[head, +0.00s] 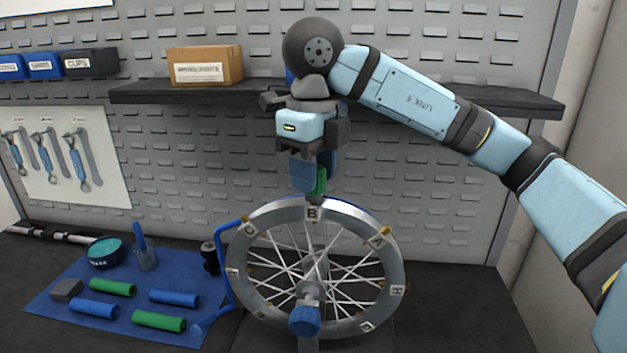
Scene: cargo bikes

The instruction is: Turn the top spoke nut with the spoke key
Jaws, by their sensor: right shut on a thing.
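The spoked wheel (243,310) stands upright in a stand, with lettered tags around its rim. The tag marked B (312,213) is at the top of the rim. The top spoke nut is too small to make out and sits behind or under the gripper's tip. My right gripper (312,180) points straight down just above the top of the rim. It is shut on a small green piece that looks like the spoke key (320,183), mostly hidden by the blue fingers. I cannot tell whether the key touches the nut. My left gripper is not in view.
A blue mat (62,303) at left holds green and blue grips, a teal-filled bowl (106,253) and a clear cup (146,260). A dark shelf (150,96) behind carries a cardboard box (205,67). The bench right of the wheel is clear.

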